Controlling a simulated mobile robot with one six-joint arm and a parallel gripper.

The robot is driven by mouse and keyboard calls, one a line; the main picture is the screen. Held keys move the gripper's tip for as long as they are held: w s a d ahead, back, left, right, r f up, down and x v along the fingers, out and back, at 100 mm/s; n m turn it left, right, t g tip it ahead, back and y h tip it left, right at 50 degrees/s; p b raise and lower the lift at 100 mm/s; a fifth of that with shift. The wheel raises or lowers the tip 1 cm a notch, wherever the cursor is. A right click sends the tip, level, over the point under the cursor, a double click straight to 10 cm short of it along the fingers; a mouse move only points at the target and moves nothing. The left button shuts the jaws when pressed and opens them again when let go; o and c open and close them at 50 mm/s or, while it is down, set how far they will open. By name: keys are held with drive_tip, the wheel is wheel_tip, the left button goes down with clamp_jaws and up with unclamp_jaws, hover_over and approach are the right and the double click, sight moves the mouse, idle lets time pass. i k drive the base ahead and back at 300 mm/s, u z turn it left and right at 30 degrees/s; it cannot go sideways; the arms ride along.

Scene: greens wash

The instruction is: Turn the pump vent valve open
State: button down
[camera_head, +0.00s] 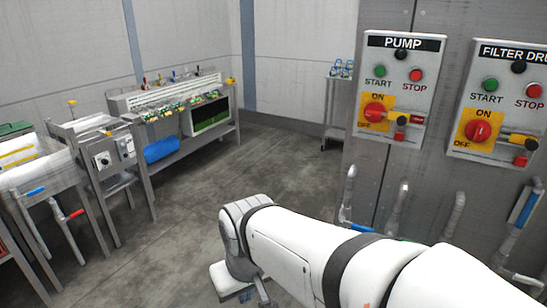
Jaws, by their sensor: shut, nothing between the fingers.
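The control panel marked PUMP (390,88) is on the grey cabinet at the right. It has a green START button, a red STOP button and a red rotary switch (375,112) on a yellow ON/OFF plate. Below it a pipe with a blue handle (346,214) is partly hidden by my arm. A blue-handled valve (36,191) and a red-handled valve (75,214) are on pipes at the left. No label shows which valve is the pump vent. My arm reaches in from the lower right, and its fingers are not visible at its far end.
A panel marked FILTER DRUM, cut off at the edge (498,103), is at the right, with a blue-handled pipe (526,206) below. A metal bench (185,140) and washing units stand at the left. Grey floor (180,230) is clear between them and the cabinet.

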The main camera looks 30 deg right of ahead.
sight(517, 277)
drive_tip(key=z, duration=2.8)
drive_tip(key=k, duration=0.4)
drive_tip(key=u, duration=0.25)
drive_tip(key=i, duration=0.95)
drive_tip(key=z, duration=0.5)
